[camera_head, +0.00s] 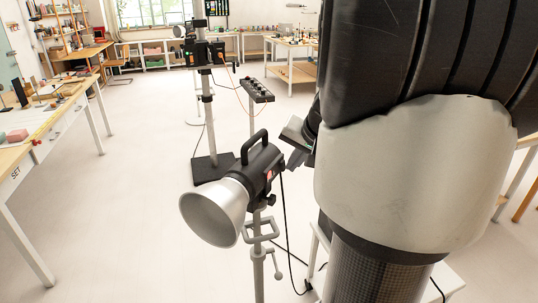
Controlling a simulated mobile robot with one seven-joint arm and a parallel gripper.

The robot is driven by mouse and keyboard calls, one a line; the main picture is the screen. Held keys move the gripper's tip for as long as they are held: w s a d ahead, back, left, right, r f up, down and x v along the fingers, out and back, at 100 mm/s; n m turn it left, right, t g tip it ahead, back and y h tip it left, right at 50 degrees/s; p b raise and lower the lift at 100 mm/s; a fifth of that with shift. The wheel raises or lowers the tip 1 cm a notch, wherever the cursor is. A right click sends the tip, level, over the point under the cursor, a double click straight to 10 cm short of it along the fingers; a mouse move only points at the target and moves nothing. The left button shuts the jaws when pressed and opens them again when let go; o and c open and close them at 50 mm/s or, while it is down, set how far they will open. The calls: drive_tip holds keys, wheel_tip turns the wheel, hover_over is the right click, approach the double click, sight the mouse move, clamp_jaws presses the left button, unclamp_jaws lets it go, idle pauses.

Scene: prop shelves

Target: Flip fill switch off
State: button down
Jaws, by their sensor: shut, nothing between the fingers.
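A studio lamp (262,165) with a wide silver reflector (214,214) stands on a metal stand in the middle foreground. It has a black handle on top and a small red mark on its side. My gripper (292,164) is just right of the lamp's back end, with its fingers pointing down and left. It looks shut and empty. I cannot tell whether it touches the lamp. A black control box (257,91) with several small knobs or switches stands on a thin post behind the lamp. I cannot tell which switch is the fill switch or how it is set.
A black device (203,53) on a column with a dark base (215,167) stands behind the lamp. A long table (50,118) is at left. Cables hang to the floor near the lamp stand. Open floor (120,200) lies left. My arm blocks much of the right.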

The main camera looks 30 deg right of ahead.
drive_tip(key=shift+w+a, duration=0.1)
drive_tip(key=shift+w, duration=0.05)
drive_tip(key=shift+f, duration=0.1)
drive_tip(key=b, duration=0.4)
drive_tip(key=shift+w+f+t, duration=0.15)
drive_tip(key=shift+t, duration=0.25)
drive_tip(key=shift+a+r+p, duration=0.1)
drive_tip(key=shift+r+p, duration=0.25)
drive_tip(key=shift+r, duration=0.5)
